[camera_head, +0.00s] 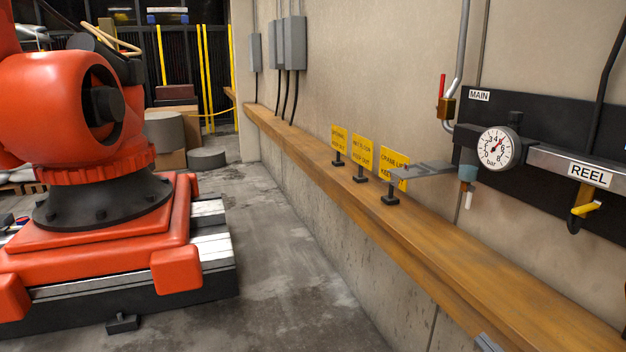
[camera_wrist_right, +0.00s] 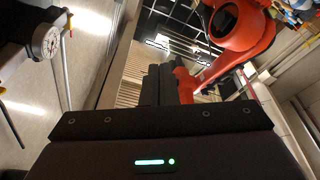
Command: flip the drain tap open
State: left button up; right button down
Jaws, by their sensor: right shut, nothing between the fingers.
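A pale teal bowl (camera_head: 467,172) hangs below the left end of the wall manifold, under the round pressure gauge (camera_head: 499,147). A small white lever (camera_head: 469,199) hangs down beneath it; it seems to be the drain tap. In the wrist view I see the gauge (camera_wrist_right: 47,41) at the upper left, but cannot make out the tap. My right gripper (camera_wrist_right: 160,82) is shut and empty there, its dark fingers pointing away from the camera. My left gripper is out of view.
A wooden ledge (camera_head: 437,237) runs along the wall, with yellow signs (camera_head: 362,154) on it. A yellow-handled valve (camera_head: 586,209) hangs under the REEL label. A large orange robot (camera_head: 96,207) stands left; open floor lies between.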

jog(key=d+f+m+g+h, duration=0.1)
jog(key=d+f+m+h, duration=0.2)
jog(key=f, duration=0.8)
jog(key=d+f+m+g+h, duration=0.2)
jog(key=d+f+m+h, duration=0.1)
jog(key=f, duration=0.7)
jog(key=s+a+f+m+g+h, duration=0.15)
jog(key=s+f, duration=0.25)
jog(key=f, duration=0.5)
jog(key=s+d+f+g, duration=0.1)
jog(key=s+f+g, duration=0.25)
jog(key=f, duration=0.55)
jog(key=s+a+f+m+g, duration=0.1)
jog(key=s+a+f+g, duration=0.35)
jog(key=s+f, duration=0.9)
jog(key=s+a+f+g, duration=0.2)
jog(key=s+a+f, duration=0.2)
jog(key=s, duration=0.5)
jog(key=s+a+f+g, duration=0.3)
jog(key=s+a+f, duration=0.2)
jog(key=s, duration=0.5)
jog(key=shift+f+h, duration=0.35)
jog(key=shift+f, duration=0.2)
